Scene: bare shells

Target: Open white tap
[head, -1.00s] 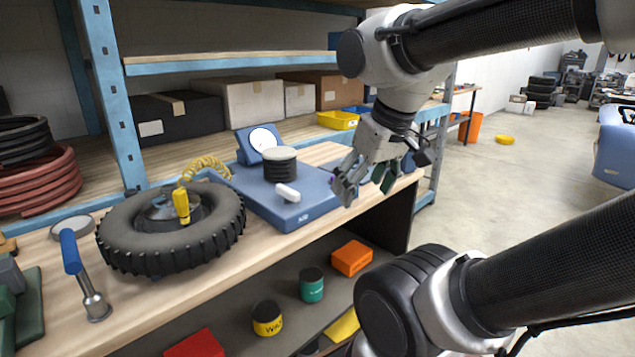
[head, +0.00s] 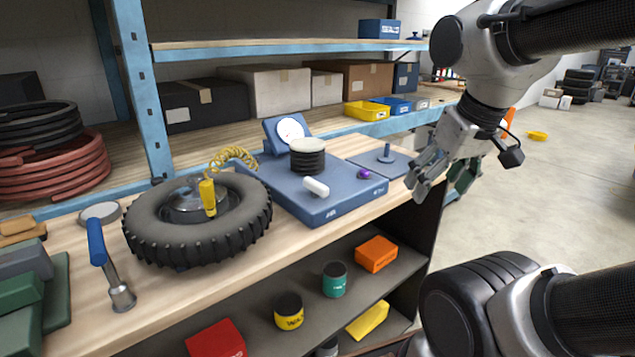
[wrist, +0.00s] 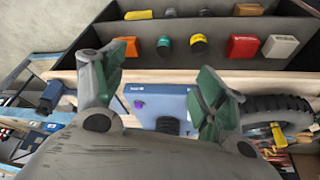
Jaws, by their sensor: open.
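The white tap (head: 316,187) is a short white lever lying on the front of the blue unit (head: 335,208) on the bench. A small purple knob (head: 364,174) sits to its right, and also shows in the wrist view (wrist: 139,104). My gripper (head: 438,182) is open and empty, off to the right of the blue unit near the bench's right end, apart from the tap. In the wrist view my open fingers (wrist: 165,62) frame part of the blue unit (wrist: 165,98). I cannot make out the tap there; a finger may hide it.
A black ribbed stack with a pale top (head: 307,160) and a dial gauge (head: 291,131) stand behind the tap. A tyre (head: 150,238) with a yellow coiled hose lies left. A blue plate with a peg (head: 387,158) lies right. Tins and boxes fill the lower shelf.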

